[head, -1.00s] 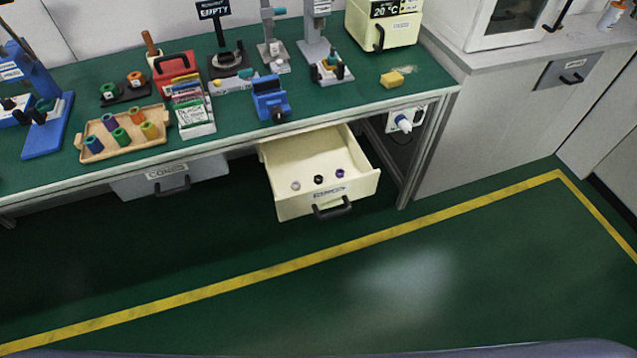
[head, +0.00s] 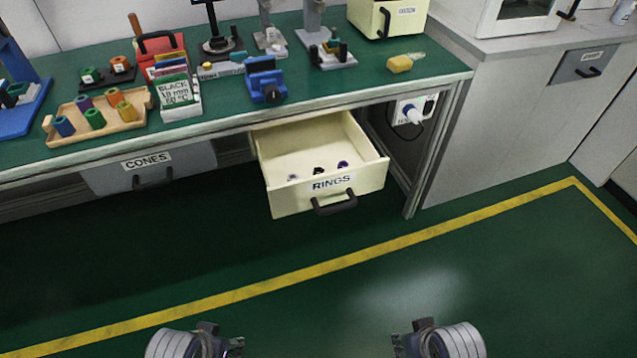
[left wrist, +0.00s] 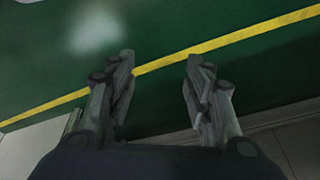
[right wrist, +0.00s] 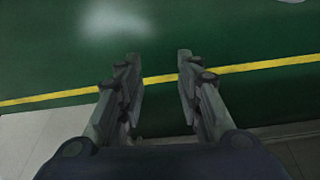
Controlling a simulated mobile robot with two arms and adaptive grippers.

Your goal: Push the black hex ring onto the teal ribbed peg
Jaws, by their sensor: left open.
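A small black ring (head: 319,171) lies in the open cream drawer (head: 375,170) labelled RINGS, between a grey ring (head: 293,177) and a purple ring (head: 343,164). Its hex shape is too small to make out. My left gripper (head: 233,346) is low in the head view, open and empty in the left wrist view (left wrist: 159,75). My right gripper (head: 402,342) is beside it, open and empty in the right wrist view (right wrist: 159,75). Both are well apart from the drawer.
A blue vise (head: 266,82) is near the bench edge, and a yellow sponge (head: 400,64) lies to the right. The closed CONES drawer (head: 150,165) is left. The floor in front is clear.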

